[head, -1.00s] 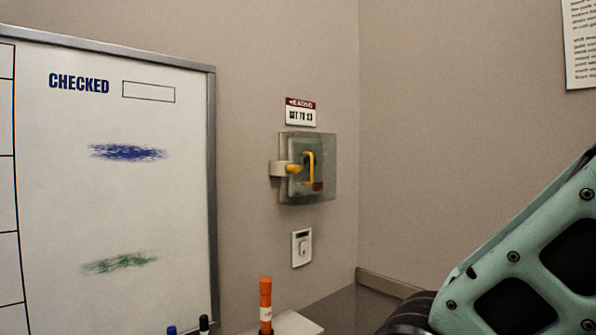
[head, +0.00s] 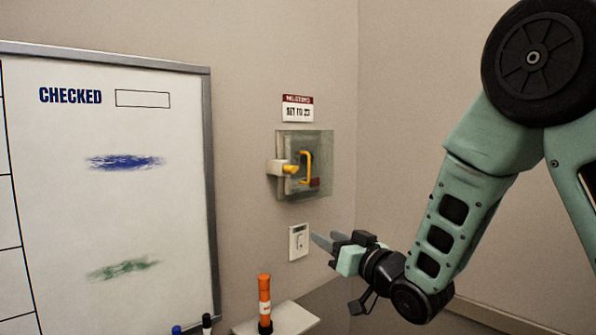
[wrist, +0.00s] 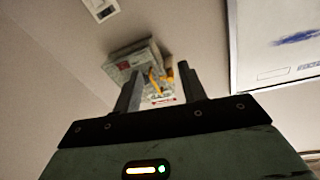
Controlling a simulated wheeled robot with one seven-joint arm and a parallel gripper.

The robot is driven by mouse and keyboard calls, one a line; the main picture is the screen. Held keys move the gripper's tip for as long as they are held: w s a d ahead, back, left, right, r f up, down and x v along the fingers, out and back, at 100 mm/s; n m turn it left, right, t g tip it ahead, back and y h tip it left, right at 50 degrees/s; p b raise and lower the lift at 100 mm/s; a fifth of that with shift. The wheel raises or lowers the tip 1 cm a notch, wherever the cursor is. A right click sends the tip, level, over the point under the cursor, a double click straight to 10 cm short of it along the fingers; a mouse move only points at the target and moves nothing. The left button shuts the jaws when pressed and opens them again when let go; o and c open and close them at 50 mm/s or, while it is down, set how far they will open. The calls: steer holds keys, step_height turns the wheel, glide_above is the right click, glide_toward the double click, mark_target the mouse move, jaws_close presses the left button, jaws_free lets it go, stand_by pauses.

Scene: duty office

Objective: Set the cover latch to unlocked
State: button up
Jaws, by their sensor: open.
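A clear greenish cover (head: 318,147) is on the wall, closed over a box with a yellow handle (head: 307,168) inside. The latch, a yellow knob (head: 289,169) on a pale bracket (head: 274,167), sits at the cover's left edge, and its knob points right across the cover. My gripper (head: 325,239) is open and empty, below and slightly right of the cover, beside the wall switch. In the wrist view the cover box (wrist: 128,58) shows upside down beyond my fingers (wrist: 160,86), with yellow parts partly seen between them. The latch's exact setting is hard to read there.
A white switch (head: 299,242) is on the wall below the cover, and a heating sign (head: 297,108) is above it. A whiteboard (head: 130,215) is at left. The wall at right is bare.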

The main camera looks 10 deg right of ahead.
steer(key=d+r+t+y, duration=0.2)
steer(key=d+r, duration=0.1)
steer(key=r, duration=0.2)
steer(key=n+p, duration=0.1)
steer(key=p, duration=0.8)
glide_toward(294, 171)
steer(key=shift+t+y, duration=0.3)
steer(key=shift+y, duration=0.1)
steer(key=x, duration=0.6)
steer(key=shift+w+a, duration=0.15)
steer(key=shift+w, duration=0.25)
steer(key=shift+x, duration=0.75)
steer(key=shift+w+f, duration=0.1)
steer(key=shift+f, duration=0.05)
jaws_close()
